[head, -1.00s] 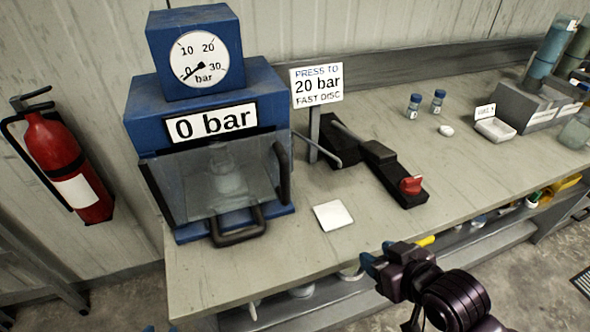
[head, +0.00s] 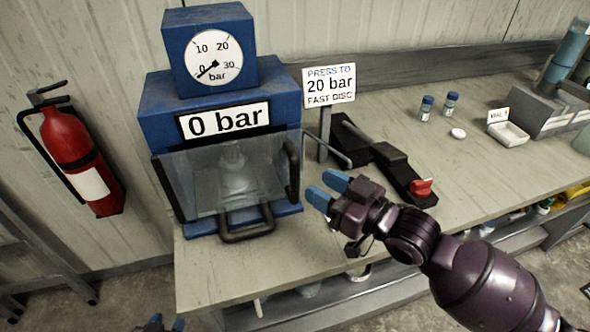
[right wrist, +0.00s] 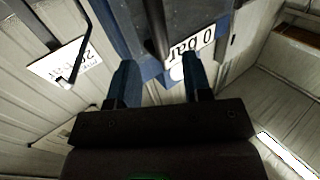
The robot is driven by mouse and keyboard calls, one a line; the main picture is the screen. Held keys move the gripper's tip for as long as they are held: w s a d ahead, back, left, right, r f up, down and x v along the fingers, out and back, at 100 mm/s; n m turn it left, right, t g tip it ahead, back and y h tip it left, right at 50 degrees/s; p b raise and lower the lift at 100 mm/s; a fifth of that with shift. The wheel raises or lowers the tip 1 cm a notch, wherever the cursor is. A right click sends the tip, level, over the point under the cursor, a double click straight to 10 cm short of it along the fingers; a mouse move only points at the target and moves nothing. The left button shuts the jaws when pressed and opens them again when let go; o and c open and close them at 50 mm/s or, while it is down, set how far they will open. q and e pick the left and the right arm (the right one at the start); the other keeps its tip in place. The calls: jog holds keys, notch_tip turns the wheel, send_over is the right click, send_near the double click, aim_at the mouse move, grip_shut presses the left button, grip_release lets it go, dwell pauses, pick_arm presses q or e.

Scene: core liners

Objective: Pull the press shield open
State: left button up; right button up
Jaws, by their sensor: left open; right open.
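The blue press (head: 160,100) stands at the left end of the bench, with a gauge on top and a "0 bar" plate. Its clear shield (head: 200,185) covers the front opening, with a dark upright handle (head: 293,172) at its right edge. My right gripper (head: 326,189) is open and empty, a little right of and in front of that handle, apart from it. In the right wrist view its blue fingers (right wrist: 158,82) point toward the press, with a dark bar (right wrist: 157,30) beyond them, likely the handle. My left gripper (head: 163,325) barely shows at the bottom edge, open.
A dark looped handle (head: 246,232) sticks out below the shield. Right of the press are a sign (head: 329,86) on a post, a metal lever and a black block with a red knob (head: 421,188). Small vials (head: 426,108) stand further back. A fire extinguisher (head: 75,150) hangs left.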

aim_at(299, 174)
jog(key=x, duration=0.7)
grip_shut()
